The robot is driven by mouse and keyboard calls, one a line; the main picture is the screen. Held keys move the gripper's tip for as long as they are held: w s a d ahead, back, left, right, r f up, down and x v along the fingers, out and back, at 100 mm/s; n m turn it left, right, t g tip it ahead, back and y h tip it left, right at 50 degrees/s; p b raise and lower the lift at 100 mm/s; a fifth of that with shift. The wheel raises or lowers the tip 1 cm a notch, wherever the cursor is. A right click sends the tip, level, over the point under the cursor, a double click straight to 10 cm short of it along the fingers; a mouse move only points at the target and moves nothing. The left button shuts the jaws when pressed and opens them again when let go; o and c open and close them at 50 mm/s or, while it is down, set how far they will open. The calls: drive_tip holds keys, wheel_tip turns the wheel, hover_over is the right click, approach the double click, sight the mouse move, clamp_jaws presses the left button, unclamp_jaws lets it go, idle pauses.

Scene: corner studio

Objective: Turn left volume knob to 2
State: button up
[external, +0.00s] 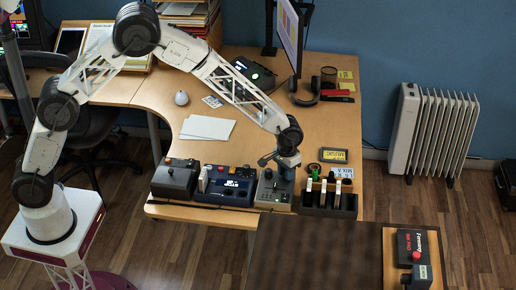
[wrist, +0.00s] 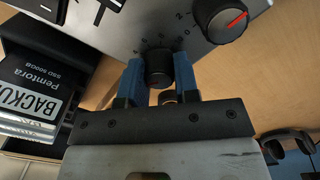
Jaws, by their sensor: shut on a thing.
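The grey control box (external: 273,192) stands near the desk's front edge; its panel (wrist: 125,20) fills the top of the wrist view. My gripper (external: 284,165) is over this box. In the wrist view its two blue fingers (wrist: 158,80) are shut on a black knob (wrist: 158,66), one on each side. Small numbers surround this knob, but its pointer is hidden, so its setting cannot be told. A second black knob (wrist: 221,21) with a red pointer is apart from the fingers, up and to the right, with a printed scale on its left.
A black rack (external: 330,205) of drives stands right of the box; a drive labelled BACKUP (wrist: 42,85) shows in the wrist view. A blue device (external: 232,190) and a dark joystick box (external: 175,180) stand to the left. Desk behind holds white papers (external: 207,128) and headphones (external: 303,92).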

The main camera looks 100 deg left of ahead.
drive_tip(key=shift+m, duration=0.9)
drive_tip(key=o, duration=0.9)
drive_tip(key=shift+o, duration=0.2)
drive_tip(key=shift+r, duration=0.15)
drive_tip(key=shift+a+r, duration=0.1)
drive_tip(key=shift+r, duration=3.65)
drive_tip(key=shift+r, duration=0.1)
